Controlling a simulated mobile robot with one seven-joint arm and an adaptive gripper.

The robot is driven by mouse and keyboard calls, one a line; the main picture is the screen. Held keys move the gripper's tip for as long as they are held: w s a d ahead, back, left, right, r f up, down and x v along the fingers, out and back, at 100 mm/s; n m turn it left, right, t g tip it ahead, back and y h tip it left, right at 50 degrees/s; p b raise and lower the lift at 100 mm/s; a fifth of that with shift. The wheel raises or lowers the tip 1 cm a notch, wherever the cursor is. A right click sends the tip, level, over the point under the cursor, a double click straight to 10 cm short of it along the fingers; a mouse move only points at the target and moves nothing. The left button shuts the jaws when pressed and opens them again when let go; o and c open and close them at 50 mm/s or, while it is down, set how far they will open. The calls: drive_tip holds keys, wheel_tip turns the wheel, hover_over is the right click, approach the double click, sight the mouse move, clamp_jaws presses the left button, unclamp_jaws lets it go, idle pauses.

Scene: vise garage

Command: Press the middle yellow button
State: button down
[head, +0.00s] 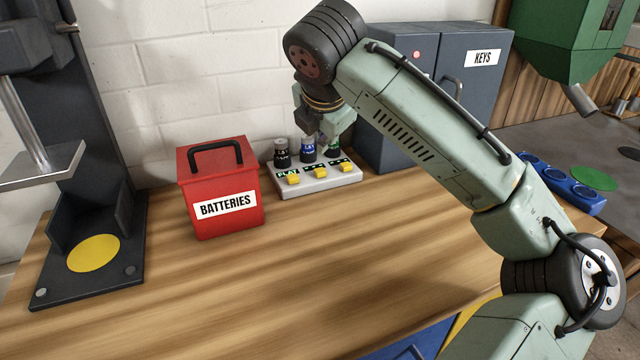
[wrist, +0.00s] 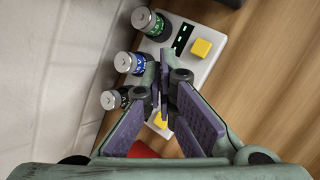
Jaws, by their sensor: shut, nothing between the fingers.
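A pale grey button panel (head: 318,184) stands on the workbench with three yellow buttons in a row. The middle yellow button (head: 320,171) lies between the left button (head: 293,179) and the right button (head: 346,168). My gripper (head: 324,146) is shut and empty, pointing down above the back of the panel by the batteries. In the wrist view the closed fingers (wrist: 164,88) cover the middle button; the right button (wrist: 201,48) shows clear and the left button (wrist: 160,120) shows partly between the fingers. I cannot tell the exact gap to the panel.
Black (head: 282,154), blue (head: 308,150) and green (head: 333,152) batteries stand along the panel's back. A red BATTERIES box (head: 222,190) is at its left. A grey KEYS cabinet (head: 440,70) stands close at right. The wooden bench (head: 300,260) in front is clear.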

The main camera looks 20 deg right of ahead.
drive_tip(key=shift+f+b, duration=0.3)
drive_tip(key=shift+f, duration=0.8)
idle(0.6)
drive_tip(key=shift+f, duration=0.4)
drive_tip(key=shift+f+b, duration=0.3)
drive_tip(key=shift+f, duration=0.15)
idle(0.5)
drive_tip(key=shift+r, duration=0.1)
drive_tip(key=shift+r+p, duration=0.8)
drive_tip(key=shift+p, duration=0.05)
wheel_tip(320, 180, up, 5)
drive_tip(key=p, duration=0.4)
drive_tip(key=shift+p, duration=0.35)
